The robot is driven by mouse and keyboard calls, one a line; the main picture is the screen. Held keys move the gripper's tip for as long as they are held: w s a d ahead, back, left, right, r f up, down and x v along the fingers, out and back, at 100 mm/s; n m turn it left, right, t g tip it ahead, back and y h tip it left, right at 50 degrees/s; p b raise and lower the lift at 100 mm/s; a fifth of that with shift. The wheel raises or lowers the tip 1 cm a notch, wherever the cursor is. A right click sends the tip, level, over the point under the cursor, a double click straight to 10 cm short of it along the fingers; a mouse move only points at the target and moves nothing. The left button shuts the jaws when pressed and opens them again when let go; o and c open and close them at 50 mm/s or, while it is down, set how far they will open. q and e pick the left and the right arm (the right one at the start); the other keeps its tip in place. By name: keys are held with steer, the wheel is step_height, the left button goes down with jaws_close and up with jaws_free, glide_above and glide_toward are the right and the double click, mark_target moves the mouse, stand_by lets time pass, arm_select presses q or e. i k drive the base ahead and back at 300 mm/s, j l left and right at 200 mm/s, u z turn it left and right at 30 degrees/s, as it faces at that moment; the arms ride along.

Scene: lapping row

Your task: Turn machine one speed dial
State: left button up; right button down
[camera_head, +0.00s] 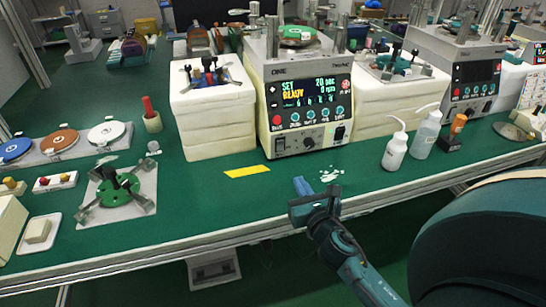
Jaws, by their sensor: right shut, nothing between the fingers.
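Machine one (258,100), a cream lapping machine marked "ONE", stands on the green bench at the centre. Below the display are a red button (277,120), a row of small teal-ringed knobs and a larger dark dial (309,142). The labels are too small to tell which is the speed dial. My right gripper (303,187) is shut and empty. It is in front of and below the machine's panel, apart from it, over the front of the bench. My left gripper is not in view.
White blocks (215,125) flank the machine. Two white bottles (396,150) (426,134) stand to the right, a second machine (475,85) beyond. A yellow strip (247,171) and white scraps (330,175) lie before the machine. A green fixture (118,190) sits left.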

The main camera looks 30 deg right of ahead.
mark_target(309, 142)
steer(key=k+j, duration=0.15)
steer(key=k, duration=0.35)
steer(key=k+j, duration=0.2)
steer(key=k, duration=0.25)
